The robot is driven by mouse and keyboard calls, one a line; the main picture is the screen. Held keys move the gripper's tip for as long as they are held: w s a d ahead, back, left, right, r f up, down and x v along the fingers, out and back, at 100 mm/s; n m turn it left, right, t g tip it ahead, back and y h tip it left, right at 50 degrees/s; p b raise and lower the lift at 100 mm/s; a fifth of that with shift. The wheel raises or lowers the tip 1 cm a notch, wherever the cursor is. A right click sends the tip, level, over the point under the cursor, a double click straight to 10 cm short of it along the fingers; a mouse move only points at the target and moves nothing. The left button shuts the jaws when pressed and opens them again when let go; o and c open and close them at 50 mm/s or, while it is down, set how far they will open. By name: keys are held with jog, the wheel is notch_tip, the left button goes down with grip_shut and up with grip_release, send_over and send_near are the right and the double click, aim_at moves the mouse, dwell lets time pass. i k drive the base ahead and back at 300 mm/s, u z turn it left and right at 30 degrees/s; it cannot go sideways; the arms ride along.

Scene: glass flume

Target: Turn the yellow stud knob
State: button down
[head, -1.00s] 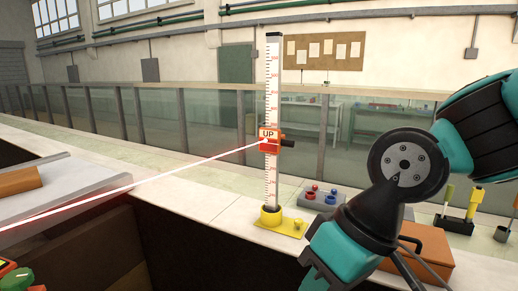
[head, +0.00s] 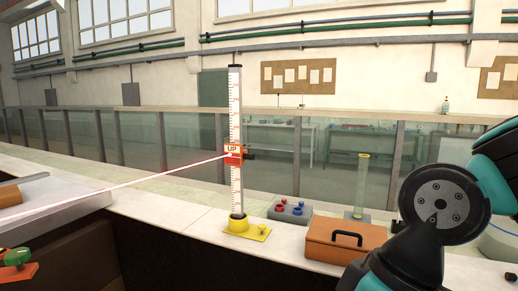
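A white graduated staff (head: 236,105) stands upright in a round yellow foot (head: 238,224) on the pale ledge. The foot sits on a yellow plate (head: 250,236). A small yellow stud knob (head: 262,229) rises from the right part of this plate, apart from the staff. A red slider marked "UP" (head: 232,155) is on the staff, with a black knob (head: 249,154) on its right side. My gripper is outside the picture; only teal and black links of my arm show at the right, well to the right of the stud knob.
An orange-brown box (head: 335,243) with a black handle and a grey block (head: 288,211) with red and blue knobs stand right of the staff. A clear cylinder (head: 361,185) stands behind. A red beam runs from the left to the slider. Glass panels line the back.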

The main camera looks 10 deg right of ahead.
aim_at(261, 228)
jog(key=z, duration=0.2)
jog(key=i, duration=1)
jog(key=u, duration=0.6)
